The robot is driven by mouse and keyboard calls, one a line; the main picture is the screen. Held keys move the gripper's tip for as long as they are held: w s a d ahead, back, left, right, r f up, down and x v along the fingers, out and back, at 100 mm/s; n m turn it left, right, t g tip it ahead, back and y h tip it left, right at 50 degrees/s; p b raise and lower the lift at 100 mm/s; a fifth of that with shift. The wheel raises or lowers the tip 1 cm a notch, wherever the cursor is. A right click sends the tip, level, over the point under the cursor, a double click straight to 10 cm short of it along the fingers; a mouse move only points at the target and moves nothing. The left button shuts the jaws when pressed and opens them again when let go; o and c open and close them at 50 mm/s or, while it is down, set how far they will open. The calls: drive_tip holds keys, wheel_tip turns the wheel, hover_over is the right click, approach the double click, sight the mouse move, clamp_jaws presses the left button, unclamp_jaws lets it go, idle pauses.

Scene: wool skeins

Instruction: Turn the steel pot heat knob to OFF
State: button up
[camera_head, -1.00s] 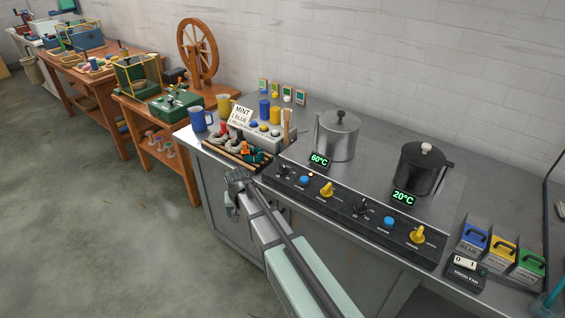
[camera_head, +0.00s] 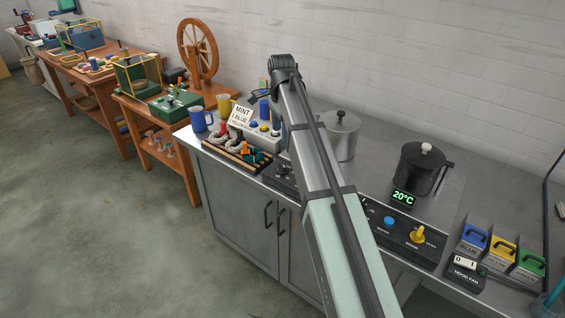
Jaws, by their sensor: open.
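The steel pot (camera_head: 346,143) stands lidded at the back of the steel counter, partly behind my arm. The black control panel (camera_head: 433,256) runs along the counter front. A black knob (camera_head: 283,170) shows at its left end, left of my arm. The other left-hand controls and the steel pot's temperature display are hidden by my arm. The panel lettering is too small to read, so I cannot tell the heat knob's setting. My gripper (camera_head: 261,96) is open, raised above the back of the counter, up and left of the pot and apart from the panel.
A black pot (camera_head: 422,170) with a 20°C display (camera_head: 403,198) stands to the right. Jars, mugs and a skein rack (camera_head: 236,152) crowd the left; coloured boxes (camera_head: 501,251) stand at right.

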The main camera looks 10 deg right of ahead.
sight(283, 164)
wheel_tip(283, 164, down, 14)
drive_tip(key=shift+d+r, duration=0.15)
drive_tip(key=shift+r, duration=0.1)
idle(0.5)
drive_tip(key=shift+c, duration=0.2)
drive_tip(key=c, duration=1)
